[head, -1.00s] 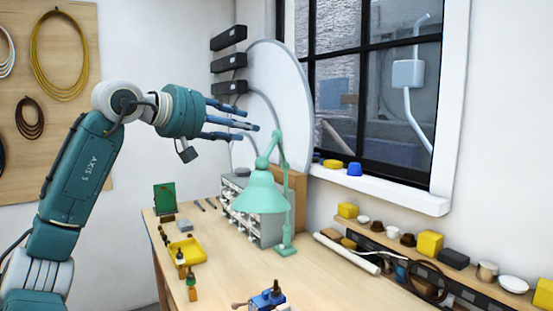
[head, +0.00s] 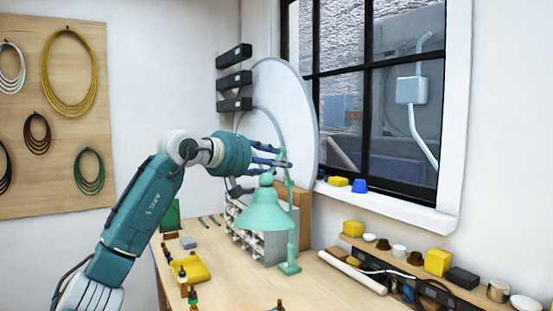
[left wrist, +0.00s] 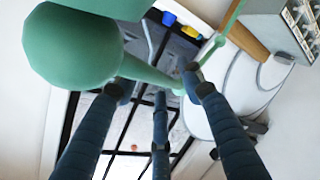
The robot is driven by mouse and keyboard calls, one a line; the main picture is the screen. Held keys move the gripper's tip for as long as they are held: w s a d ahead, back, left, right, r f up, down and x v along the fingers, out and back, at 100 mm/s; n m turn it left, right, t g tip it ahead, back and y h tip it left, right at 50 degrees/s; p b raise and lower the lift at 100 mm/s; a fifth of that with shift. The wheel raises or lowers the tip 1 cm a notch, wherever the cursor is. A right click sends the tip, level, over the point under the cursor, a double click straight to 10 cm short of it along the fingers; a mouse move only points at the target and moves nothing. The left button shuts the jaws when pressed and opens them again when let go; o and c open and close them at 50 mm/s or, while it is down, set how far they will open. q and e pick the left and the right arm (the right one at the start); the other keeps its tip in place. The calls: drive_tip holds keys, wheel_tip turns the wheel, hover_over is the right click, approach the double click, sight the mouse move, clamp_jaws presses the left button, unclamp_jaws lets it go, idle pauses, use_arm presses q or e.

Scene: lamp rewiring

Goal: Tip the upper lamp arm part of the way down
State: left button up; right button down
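The green desk lamp (head: 264,212) stands on the bench with its shade hanging down. Its lower arm (head: 291,215) rises from the base to an elbow at the top. The short upper arm, partly hidden by my fingers in the head view, runs from the elbow down to the shade. My left gripper (head: 278,157) is at the elbow, above the shade, with its fingers pointing right. In the left wrist view the fingers are spread apart, and the upper arm (left wrist: 150,76) crosses at the fingertips. Contact cannot be told. The shade (left wrist: 75,50) is at upper left. My right gripper is not in view.
A white drawer unit (head: 250,235) stands behind the lamp, with a large pale disc (head: 290,90) against the wall. A yellow tray (head: 190,270) lies at the bench's left. A shelf with small containers (head: 438,262) runs along the right. The bench front is mostly clear.

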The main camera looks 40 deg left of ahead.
use_arm(q)
drive_tip(key=shift+w+f, duration=0.1)
drive_tip(key=shift+w, duration=0.3)
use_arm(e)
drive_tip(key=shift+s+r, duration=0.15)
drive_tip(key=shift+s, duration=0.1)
use_arm(q)
drive_tip(key=shift+c, duration=0.3)
clamp_jaws()
drive_tip(key=shift+f, duration=0.1)
